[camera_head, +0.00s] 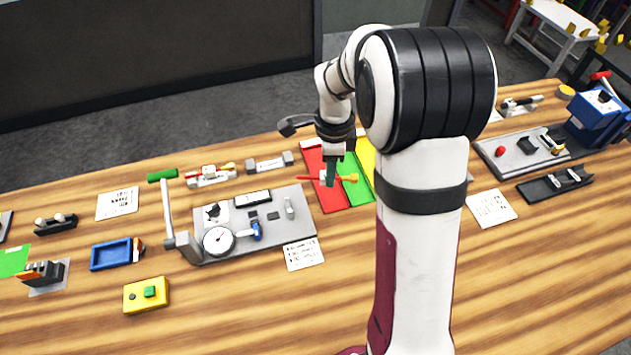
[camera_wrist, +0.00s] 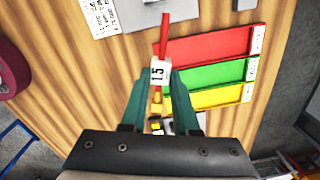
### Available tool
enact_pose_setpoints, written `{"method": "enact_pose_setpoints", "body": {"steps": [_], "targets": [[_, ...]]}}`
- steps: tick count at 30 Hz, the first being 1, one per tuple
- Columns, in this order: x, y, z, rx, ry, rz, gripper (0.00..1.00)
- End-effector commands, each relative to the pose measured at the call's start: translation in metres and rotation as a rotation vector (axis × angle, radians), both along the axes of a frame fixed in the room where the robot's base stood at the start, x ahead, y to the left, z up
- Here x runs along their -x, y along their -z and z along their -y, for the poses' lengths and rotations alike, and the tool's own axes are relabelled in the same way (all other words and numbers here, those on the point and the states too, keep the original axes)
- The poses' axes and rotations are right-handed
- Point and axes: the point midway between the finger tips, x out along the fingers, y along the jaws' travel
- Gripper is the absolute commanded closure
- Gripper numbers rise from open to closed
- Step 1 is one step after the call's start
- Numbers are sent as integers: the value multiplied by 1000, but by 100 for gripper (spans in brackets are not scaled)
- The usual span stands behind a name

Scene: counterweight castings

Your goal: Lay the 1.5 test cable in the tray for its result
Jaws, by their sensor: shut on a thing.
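The test cable has a red wire (camera_wrist: 163,38), a white tag (camera_wrist: 159,72) reading 15 with any decimal point too small to tell, and a yellow end (camera_wrist: 156,108). My gripper (camera_wrist: 160,84) is shut on it around the tag. In the head view my gripper (camera_head: 331,178) holds the cable above the red and green trays; its height is hard to tell. The red tray (camera_wrist: 208,47), green tray (camera_wrist: 212,75) and yellow tray (camera_wrist: 215,97) lie side by side, just right of the cable in the wrist view. White labels at their ends are unreadable.
A grey plate (camera_head: 275,228) with a dial gauge (camera_head: 218,240) and a green-handled lever (camera_head: 167,205) stands left of the trays. A printed card (camera_head: 303,254) lies in front.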

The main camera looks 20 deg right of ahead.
Motion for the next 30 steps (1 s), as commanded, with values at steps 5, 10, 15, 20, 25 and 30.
{"method": "enact_pose_setpoints", "body": {"steps": [5,10,15,20,25,30], "targets": [[-46,17,36,-11,515,-20,100],[-78,37,73,-16,1023,-36,100],[-90,46,89,-15,1260,-41,100],[-91,46,90,-15,1282,-40,100],[-90,47,90,-15,1281,-40,100],[-90,63,90,-15,1280,-43,100]]}}
